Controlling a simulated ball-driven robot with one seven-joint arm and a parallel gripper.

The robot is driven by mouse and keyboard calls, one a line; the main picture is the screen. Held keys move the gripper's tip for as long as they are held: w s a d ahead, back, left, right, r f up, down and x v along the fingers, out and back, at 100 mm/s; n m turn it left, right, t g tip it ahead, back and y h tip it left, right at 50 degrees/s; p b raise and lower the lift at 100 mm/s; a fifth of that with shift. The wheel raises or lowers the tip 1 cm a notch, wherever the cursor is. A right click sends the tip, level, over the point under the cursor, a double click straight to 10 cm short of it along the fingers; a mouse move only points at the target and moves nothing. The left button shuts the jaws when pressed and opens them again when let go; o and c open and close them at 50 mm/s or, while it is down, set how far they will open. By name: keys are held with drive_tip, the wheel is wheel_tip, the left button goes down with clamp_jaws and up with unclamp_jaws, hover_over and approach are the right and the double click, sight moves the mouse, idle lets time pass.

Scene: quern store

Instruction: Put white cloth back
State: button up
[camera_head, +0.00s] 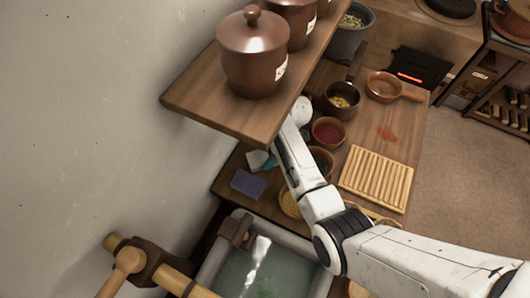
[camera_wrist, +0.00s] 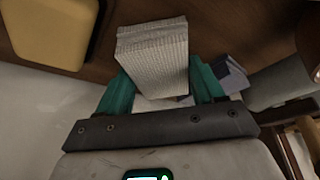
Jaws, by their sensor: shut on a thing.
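The white cloth (camera_wrist: 153,52) looks like a folded, ribbed block in the wrist view. It sits between the two teal fingers of my gripper (camera_wrist: 163,82), which are shut on it. In the head view, the cloth (camera_head: 257,159) and a teal finger of my gripper (camera_head: 269,163) show just below the shelf edge, over the back of the counter near the wall. The shelf hides most of the hand there. I cannot tell whether the cloth touches the counter.
A wooden shelf (camera_head: 190,100) with lidded brown jars (camera_head: 254,60) overhangs my arm. A blue sponge (camera_head: 248,183) lies near the cloth. A sink (camera_head: 210,265) with running water is in front. Bowls (camera_head: 328,132) and a slatted board (camera_head: 377,178) stand to the right.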

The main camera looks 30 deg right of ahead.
drive_tip(key=shift+f, duration=0.2)
drive_tip(key=o, duration=0.9)
drive_tip(key=shift+o, duration=0.2)
drive_tip(key=shift+r, duration=0.15)
drive_tip(key=v, duration=0.7)
drive_tip(key=shift+d+r, duration=0.1)
drive_tip(key=shift+r, duration=0.2)
